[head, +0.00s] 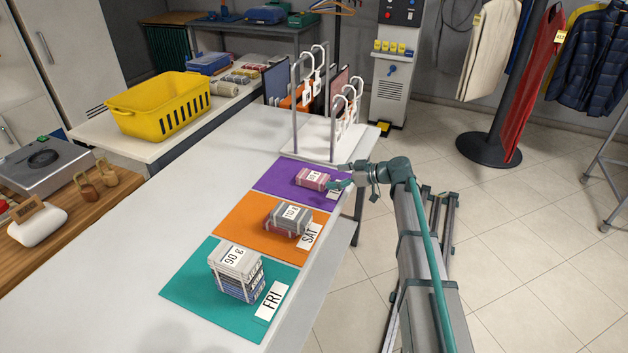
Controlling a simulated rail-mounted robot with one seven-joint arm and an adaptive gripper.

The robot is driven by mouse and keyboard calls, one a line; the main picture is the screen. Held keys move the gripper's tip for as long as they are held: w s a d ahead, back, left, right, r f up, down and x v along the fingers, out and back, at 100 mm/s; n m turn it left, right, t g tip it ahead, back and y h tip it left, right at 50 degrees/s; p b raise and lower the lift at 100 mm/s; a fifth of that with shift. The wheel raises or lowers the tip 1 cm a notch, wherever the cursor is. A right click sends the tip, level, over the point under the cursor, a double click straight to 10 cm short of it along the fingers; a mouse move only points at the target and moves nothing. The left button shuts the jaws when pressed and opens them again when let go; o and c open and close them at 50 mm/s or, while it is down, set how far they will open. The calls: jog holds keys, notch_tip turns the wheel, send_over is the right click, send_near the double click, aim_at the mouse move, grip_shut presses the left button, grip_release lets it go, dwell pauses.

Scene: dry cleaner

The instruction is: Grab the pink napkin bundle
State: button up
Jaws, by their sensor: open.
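The pink napkin bundle (313,179) lies on the purple mat (274,178) at the far end of the white table (135,249). It has a white label on top. My gripper (336,183) is open at the bundle's right side, very close to it. I cannot tell whether its fingers touch the bundle or reach around it. Part of the purple mat's label is hidden behind my gripper.
A grey bundle (288,218) lies on the orange SAT mat (240,221). A stacked bundle (237,272) stands on the teal FRI mat (188,284). A white rack (303,140) stands just behind the purple mat. The table's left part is clear.

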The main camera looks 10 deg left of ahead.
aim_at(320, 178)
jog(key=x, duration=0.2)
jog(key=p+x, duration=0.1)
jog(key=x, duration=0.2)
jog(key=p+x, duration=0.1)
jog(key=x, duration=0.2)
jog(key=shift+w+f, duration=0.2)
jog(key=shift+w, duration=0.1)
jog(key=shift+d, duration=0.1)
jog(key=shift+c, duration=0.2)
jog(key=c, duration=1.2)
